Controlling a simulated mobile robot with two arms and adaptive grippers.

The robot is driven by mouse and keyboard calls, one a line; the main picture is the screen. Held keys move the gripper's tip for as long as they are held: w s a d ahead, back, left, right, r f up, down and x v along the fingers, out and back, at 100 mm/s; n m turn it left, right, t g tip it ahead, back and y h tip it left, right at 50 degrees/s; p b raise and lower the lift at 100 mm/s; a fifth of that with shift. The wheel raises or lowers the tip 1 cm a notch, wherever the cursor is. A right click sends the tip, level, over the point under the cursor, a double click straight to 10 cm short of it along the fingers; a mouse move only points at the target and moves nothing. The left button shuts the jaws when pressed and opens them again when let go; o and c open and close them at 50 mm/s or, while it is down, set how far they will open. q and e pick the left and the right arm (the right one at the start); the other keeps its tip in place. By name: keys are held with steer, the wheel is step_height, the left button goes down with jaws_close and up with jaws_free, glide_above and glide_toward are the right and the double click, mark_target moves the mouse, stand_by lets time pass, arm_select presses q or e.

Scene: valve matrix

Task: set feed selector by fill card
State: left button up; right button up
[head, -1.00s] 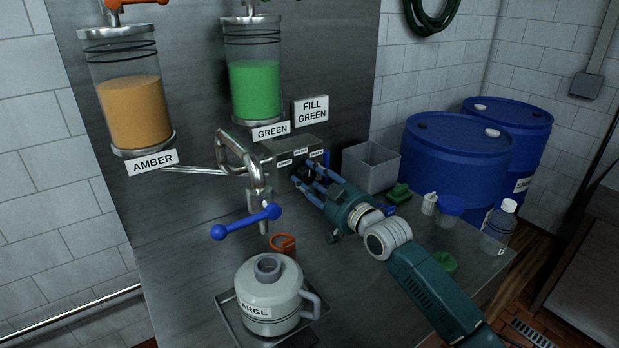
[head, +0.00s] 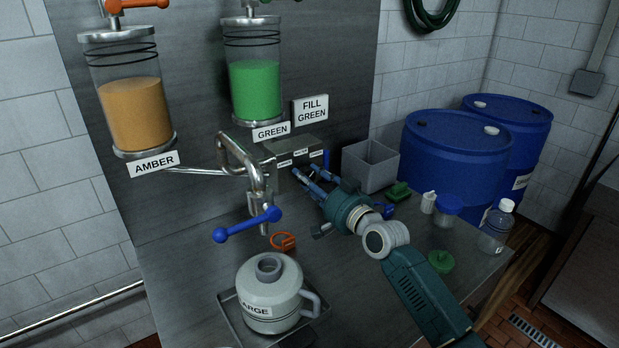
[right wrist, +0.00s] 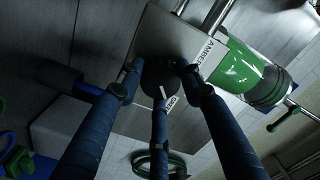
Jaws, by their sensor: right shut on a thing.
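The pointer mark lies near a small label (right wrist: 171,102) that I cannot read surely. The fill card (head: 312,109) reads FILL GREEN. The AMBER hopper (head: 136,113) is at the left. My left gripper is not in view.
A spout with a blue lever (head: 247,225) hangs above a grey jug (head: 270,296) on a tray. An orange ring-like item (head: 283,242) lies behind the jug. A grey bin (head: 371,165), green items, bottles and blue drums (head: 455,155) stand to the right.

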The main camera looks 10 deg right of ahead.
steer(key=shift+s+a+f, duration=0.1)
steer(key=shift+a+f, duration=0.05)
steer(key=shift+f, duration=0.4)
steer(key=o, duration=1.1)
steer(key=shift+o, duration=0.2)
steer(key=shift+r, duration=0.25)
steer(key=v, duration=1.2)
steer(key=shift+f, duration=0.1)
